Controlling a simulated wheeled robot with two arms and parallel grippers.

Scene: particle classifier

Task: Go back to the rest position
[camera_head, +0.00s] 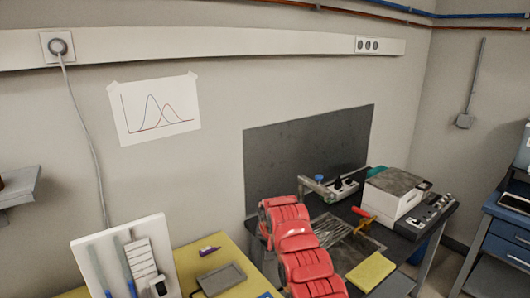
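A red, jointed arm of mine rises from the bottom centre of the head view and stands in front of the dark workbench. The red arm hides part of the bench and the gap between the two tables.
The dark workbench (396,284) carries a white-grey box (392,198), a yellow pad (370,271) and a red-handled tool (357,212). The yellow table (235,247) holds a grey tray (221,279) and a white tool board (108,239). Blue drawers (508,240) stand right.

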